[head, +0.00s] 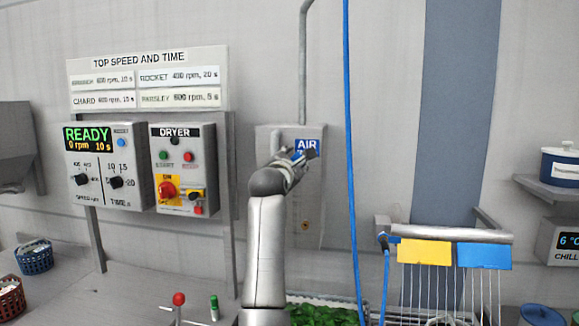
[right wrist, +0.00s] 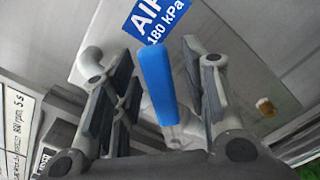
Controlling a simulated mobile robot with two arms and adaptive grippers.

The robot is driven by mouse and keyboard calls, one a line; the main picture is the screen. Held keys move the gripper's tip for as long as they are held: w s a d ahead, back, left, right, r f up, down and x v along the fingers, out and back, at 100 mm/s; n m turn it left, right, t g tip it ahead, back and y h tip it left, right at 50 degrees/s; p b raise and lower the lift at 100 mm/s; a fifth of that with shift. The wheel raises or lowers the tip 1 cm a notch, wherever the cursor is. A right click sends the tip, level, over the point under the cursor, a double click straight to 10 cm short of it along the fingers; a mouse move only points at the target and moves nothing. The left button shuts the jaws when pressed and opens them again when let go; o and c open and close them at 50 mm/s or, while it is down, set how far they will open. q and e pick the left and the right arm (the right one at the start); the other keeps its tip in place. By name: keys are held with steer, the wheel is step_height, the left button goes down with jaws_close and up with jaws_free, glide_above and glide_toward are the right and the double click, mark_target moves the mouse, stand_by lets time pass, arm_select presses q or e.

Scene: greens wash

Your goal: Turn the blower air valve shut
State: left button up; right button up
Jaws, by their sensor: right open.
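The air valve's blue lever handle (right wrist: 157,82) shows in the right wrist view, pointing up in the picture toward the blue AIR label (right wrist: 157,15) marked 180 kPa. My right gripper (right wrist: 156,62) is open, with one finger on each side of the handle and gaps between finger pads and handle. In the head view my right gripper (head: 293,164) is in front of the grey wall panel (head: 309,225), just below the AIR label (head: 306,146), and hides most of the valve. My left gripper is not in view.
Left of the panel are the dryer control box (head: 178,140) and the READY control box (head: 101,135). A blue hose (head: 350,120) hangs just right of the panel. A red-knobbed lever (head: 179,299) and greens (head: 325,315) are below. A rail with yellow and blue tags (head: 425,252) is right.

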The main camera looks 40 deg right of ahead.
steer(key=v, duration=1.2)
steer(key=shift+d, duration=0.1)
